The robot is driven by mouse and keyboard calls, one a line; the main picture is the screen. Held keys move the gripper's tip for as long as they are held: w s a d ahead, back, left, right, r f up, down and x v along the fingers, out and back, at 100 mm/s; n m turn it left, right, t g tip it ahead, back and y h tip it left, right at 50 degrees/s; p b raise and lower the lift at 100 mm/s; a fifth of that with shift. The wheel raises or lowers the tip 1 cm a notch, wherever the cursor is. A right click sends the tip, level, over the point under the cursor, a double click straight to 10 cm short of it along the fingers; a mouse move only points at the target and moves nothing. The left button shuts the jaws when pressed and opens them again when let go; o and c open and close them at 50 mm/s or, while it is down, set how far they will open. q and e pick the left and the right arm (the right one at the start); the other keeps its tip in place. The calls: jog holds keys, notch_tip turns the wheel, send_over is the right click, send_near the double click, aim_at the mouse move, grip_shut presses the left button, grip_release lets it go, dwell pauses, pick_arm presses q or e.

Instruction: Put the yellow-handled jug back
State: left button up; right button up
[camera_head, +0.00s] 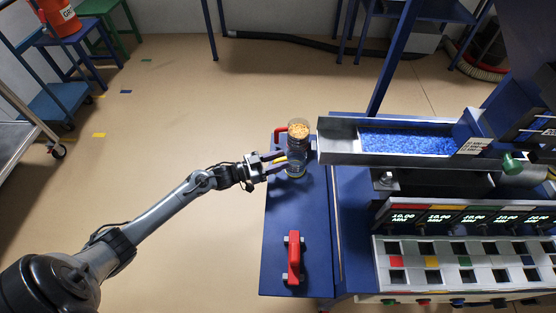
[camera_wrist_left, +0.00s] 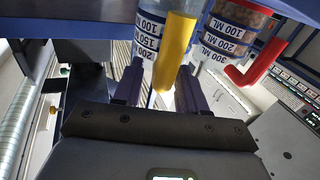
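The yellow-handled jug (camera_head: 297,169) is clear, with volume marks, and stands on the blue side table at the left of the machine. Its yellow handle (camera_wrist_left: 175,50) points toward my left gripper (camera_head: 286,160). In the left wrist view the handle lies between the two fingers (camera_wrist_left: 160,80), with a narrow gap showing beside the left finger. The gripper looks partly open around the handle. Whether the right finger touches it is unclear. The jug's top and far side are cut off or hidden. My right gripper is not in view.
A red-handled jug with orange pellets (camera_head: 298,130) stands just behind. A metal trough with blue pellets (camera_head: 405,141) is close at the right. A red handle (camera_head: 293,257) lies on the near part of the blue table (camera_head: 285,215). Open floor is at the left.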

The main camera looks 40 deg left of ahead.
pick_arm(q)
jog(key=shift+o, duration=0.4)
jog(key=shift+r, duration=0.1)
jog(key=shift+r, duration=0.15)
jog(key=shift+s+a+p, duration=0.25)
jog(key=shift+s+p, duration=0.1)
jog(key=p+v, duration=0.4)
jog(key=v, duration=0.6)
jog(key=s+d+f+g+y, duration=0.1)
jog(key=d+y, duration=0.1)
jog(key=d, duration=0.2)
jog(key=s+d+f+n+g+y, duration=0.1)
jog(key=d+g+y, duration=0.1)
jog(key=d, duration=0.2)
jog(key=s+d+f+n+g+y, duration=0.1)
jog(key=d+y, duration=0.2)
jog(key=d, duration=0.1)
jog(key=shift+s+d+f+g, duration=0.3)
jog(key=shift+s+d+g, duration=0.1)
jog(key=s+d+r+n+g+y, duration=0.1)
jog(key=s+d+r+g, duration=0.1)
jog(key=s, duration=0.5)
jog(key=s+d+r+g+y, duration=0.1)
jog(key=s+d+r+g, duration=0.2)
jog(key=s+r+g, duration=0.2)
jog(key=s, duration=0.3)
jog(key=shift+s+d+n+g, duration=0.15)
jog(key=shift+d+n+g, duration=0.15)
jog(key=shift+n, duration=0.1)
